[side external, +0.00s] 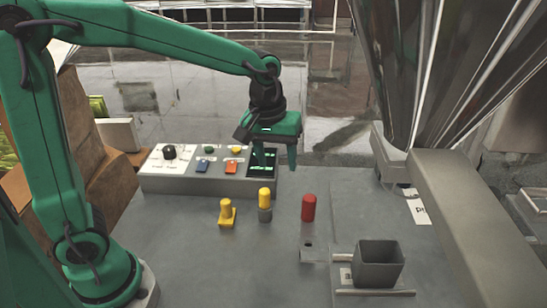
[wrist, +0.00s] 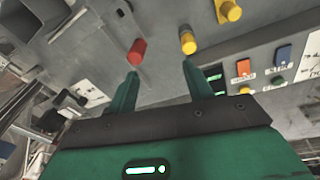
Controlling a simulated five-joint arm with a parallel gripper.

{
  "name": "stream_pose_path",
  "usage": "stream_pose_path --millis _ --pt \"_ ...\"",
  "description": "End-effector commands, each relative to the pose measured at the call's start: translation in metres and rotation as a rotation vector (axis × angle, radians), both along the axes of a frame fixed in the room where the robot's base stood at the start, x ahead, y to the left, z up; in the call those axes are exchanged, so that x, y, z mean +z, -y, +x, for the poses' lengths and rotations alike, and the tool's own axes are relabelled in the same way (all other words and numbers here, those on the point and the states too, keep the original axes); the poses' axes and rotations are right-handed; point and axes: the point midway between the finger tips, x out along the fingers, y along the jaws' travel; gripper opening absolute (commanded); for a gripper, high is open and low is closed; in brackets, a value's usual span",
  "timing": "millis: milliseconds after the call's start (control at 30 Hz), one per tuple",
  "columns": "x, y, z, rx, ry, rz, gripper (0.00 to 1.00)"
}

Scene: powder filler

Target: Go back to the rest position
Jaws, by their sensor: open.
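My gripper (side external: 275,163) is open and empty, raised in front of the right end of the grey control box (side external: 170,185). In the wrist view its two green fingers (wrist: 158,76) stand apart with nothing between them. A red cylinder (side external: 308,207) stands on the grey table to the right and nearer the camera; it also shows in the wrist view (wrist: 137,52). A yellow-topped grey post (side external: 264,199) stands left of it, and a yellow knob (side external: 227,212) further left. My gripper partly covers the small dark green-lit display (side external: 262,171).
The box carries a black knob (side external: 169,152), a blue switch (side external: 202,167) and an orange switch (side external: 232,168). A grey square cup (side external: 380,264) sits at the front right. A large shiny metal hopper (side external: 425,70) hangs over the right side.

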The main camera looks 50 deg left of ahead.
Motion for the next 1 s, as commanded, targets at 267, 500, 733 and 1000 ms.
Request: stream_pose_path --millis 267,500,733,1000 --pt "0.029 -0.025 -0.043 -0.134 0.097 0.022 0.51" --pt "0.043 -0.043 -0.081 -0.249 0.177 0.059 0.51" --pt "0.047 -0.056 -0.117 -0.356 0.250 0.109 0.51" --pt "0.044 -0.067 -0.150 -0.463 0.319 0.172 0.51"
